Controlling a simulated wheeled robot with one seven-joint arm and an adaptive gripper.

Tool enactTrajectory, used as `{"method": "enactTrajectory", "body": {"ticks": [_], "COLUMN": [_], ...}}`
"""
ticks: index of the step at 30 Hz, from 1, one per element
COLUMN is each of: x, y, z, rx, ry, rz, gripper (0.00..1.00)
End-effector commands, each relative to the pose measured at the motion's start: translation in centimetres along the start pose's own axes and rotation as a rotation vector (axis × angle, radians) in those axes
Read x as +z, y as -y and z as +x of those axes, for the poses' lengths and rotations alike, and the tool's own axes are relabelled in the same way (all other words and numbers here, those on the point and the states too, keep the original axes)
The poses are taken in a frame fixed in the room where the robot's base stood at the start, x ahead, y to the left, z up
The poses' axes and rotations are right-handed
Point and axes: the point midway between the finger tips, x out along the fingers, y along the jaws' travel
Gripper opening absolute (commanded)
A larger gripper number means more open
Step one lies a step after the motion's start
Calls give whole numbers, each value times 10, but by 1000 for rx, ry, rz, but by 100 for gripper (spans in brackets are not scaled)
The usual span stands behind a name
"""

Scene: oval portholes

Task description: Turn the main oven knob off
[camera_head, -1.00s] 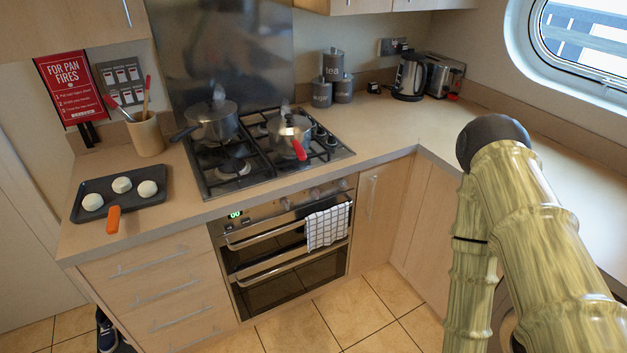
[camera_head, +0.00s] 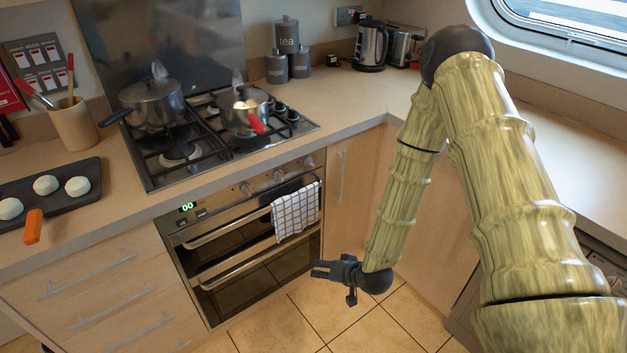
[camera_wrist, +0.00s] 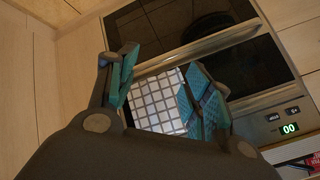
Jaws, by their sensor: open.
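The oven (camera_head: 240,245) is built in under the hob, with a silver control panel (camera_head: 225,200) and a green display along its top. Several round silver knobs sit on the panel, among them a left knob (camera_head: 246,188), a middle knob (camera_head: 279,175) and a right knob (camera_head: 309,162). I cannot tell which is the main oven knob or how each is turned. My gripper (camera_head: 318,268) is open and empty, low in front of the oven, below and apart from the knobs. In the wrist view, my gripper (camera_wrist: 163,90) faces the towel and oven front; no knob is clear there.
A checked towel (camera_head: 296,212) hangs on the upper oven handle (camera_head: 230,229). Two steaming pans, a left pan (camera_head: 152,105) and a right pan (camera_head: 243,112), stand on the hob. A baking tray (camera_head: 85,170) lies on the left counter. Open floor (camera_head: 300,320) lies before the oven.

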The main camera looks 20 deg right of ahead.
Motion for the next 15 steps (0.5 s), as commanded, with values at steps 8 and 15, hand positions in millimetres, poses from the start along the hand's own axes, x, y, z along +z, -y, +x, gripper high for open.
{"method": "enactTrajectory", "body": {"ticks": [8, 15], "x": [-152, -245], "y": [11, 17], "z": [38, 20], "rx": [-275, -460], "ry": [-338, -521], "rz": [111, 156], "gripper": [51, 51]}}
